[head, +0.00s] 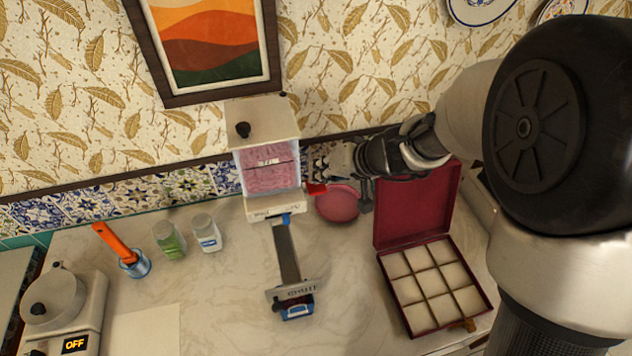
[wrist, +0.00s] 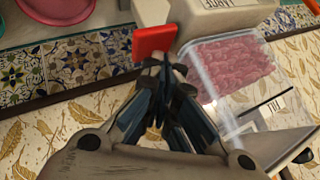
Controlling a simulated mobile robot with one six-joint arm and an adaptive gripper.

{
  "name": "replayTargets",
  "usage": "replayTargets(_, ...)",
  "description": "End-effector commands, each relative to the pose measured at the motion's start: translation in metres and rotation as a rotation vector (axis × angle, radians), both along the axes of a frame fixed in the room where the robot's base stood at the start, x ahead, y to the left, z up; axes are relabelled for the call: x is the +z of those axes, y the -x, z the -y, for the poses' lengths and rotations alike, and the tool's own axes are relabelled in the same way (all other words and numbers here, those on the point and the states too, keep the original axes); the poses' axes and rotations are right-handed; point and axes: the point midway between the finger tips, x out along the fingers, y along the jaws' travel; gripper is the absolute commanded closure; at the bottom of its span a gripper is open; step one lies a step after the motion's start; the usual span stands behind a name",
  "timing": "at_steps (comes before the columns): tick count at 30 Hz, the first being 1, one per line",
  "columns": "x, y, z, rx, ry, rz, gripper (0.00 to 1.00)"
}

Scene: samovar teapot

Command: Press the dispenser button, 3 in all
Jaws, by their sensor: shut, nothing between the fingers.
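The dispenser (head: 265,115) stands against the back wall, with a white lid and a clear bin of pink pieces; the bin also shows in the wrist view (wrist: 232,72). Its red button (head: 316,189) sticks out on the right side near the base. In the wrist view the red button (wrist: 153,40) is just beyond my fingertips. My gripper (head: 338,160) is shut and empty, right of the bin and slightly above the button in the head view. In the wrist view its fingertips (wrist: 165,66) meet close to the button's edge; I cannot tell whether they touch.
A grey chute (head: 286,252) runs forward from the dispenser to a blue-edged piece (head: 298,309). A pink bowl (head: 338,204) sits below my gripper. An open red box with compartments (head: 408,334) is at right. Two jars (head: 206,233) and a scale reading OFF (head: 75,343) are left.

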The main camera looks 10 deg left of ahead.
Motion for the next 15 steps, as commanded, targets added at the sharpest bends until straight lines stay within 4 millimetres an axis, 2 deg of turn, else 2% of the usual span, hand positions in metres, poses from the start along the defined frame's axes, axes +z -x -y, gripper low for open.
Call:
replayTargets(4,0.0081,-0.0003,-0.0001,-0.001,0.0,0.001,1.0)
replayTargets(15,0.0095,-0.0004,-0.0002,0.0,-0.001,0.001,1.0)
